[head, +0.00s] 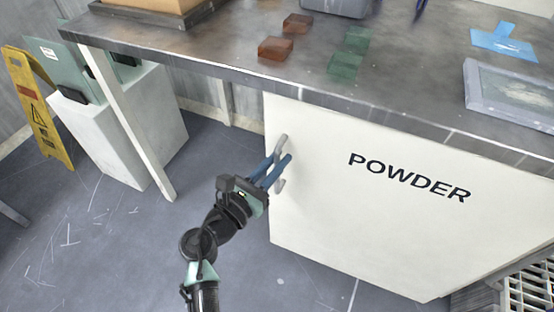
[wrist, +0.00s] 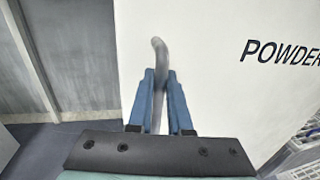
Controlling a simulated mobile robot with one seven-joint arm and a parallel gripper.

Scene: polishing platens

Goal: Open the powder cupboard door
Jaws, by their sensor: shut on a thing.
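The powder cupboard door (head: 370,230) is a cream panel under the bench, lettered POWDER. It looks shut, lying in line beneath the bench's front edge. A grey curved handle (head: 281,143) stands near its left edge. My gripper (head: 276,168) has its blue fingers closed on the handle, with the handle's ends showing above and below them. In the wrist view, the handle (wrist: 159,52) rises between the two blue fingers (wrist: 160,85), and the door (wrist: 225,90) fills the right side. The door's hinges are not visible.
The grey bench top (head: 420,60) overhangs the door and carries red and green blocks, a blue scraper (head: 505,42) and a framed tray (head: 510,95). A yellow wet-floor sign (head: 38,108) and white box (head: 130,125) stand left. Floor before the door is clear.

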